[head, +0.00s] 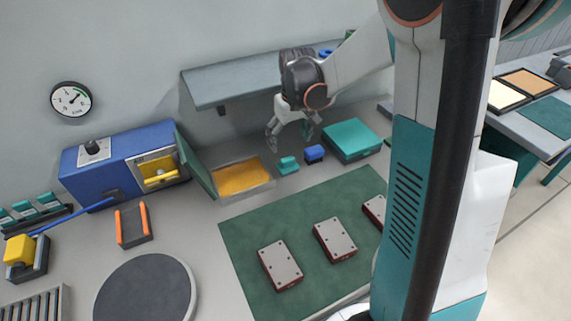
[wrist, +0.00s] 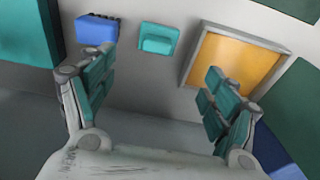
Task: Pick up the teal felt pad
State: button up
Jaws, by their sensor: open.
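The teal felt pad (head: 288,165) appears as a small teal block on the grey worktop, between a blue block and an open tray. It also shows in the wrist view (wrist: 158,39), near the top centre. My gripper (head: 290,138) hangs above the worktop over the area of the pad, fingers pointing down. In the wrist view my gripper (wrist: 158,72) has its fingers spread wide, with nothing between them. The pad lies beyond the fingertips, roughly centred between them, and is not touched.
The small blue block (head: 314,154) stands close right of the pad. A larger teal box (head: 351,141) is farther right. The open tray with an orange interior (head: 241,180) is left. A shelf (head: 250,78) runs behind my gripper. A green mat (head: 252,230) lies in front with red-edged plates.

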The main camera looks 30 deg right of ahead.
aim_at(288, 159)
jog(key=f, duration=0.2)
jog(key=f+b, duration=0.1)
jog(key=f, duration=0.1)
jog(key=w+f, duration=0.1)
jog(key=f, duration=0.2)
jog(key=shift+w+b, duration=0.1)
jog(key=shift+b, duration=0.3)
jog(key=f, duration=0.1)
jog(key=f+b, duration=0.1)
jog(key=f, duration=0.1)
jog(key=f+b, duration=0.1)
jog(key=f, duration=0.1)
jog(key=shift+w+d+f, duration=0.1)
jog(key=shift+w+d, duration=0.1)
jog(key=shift+w, duration=0.1)
jog(key=c, duration=1.2)
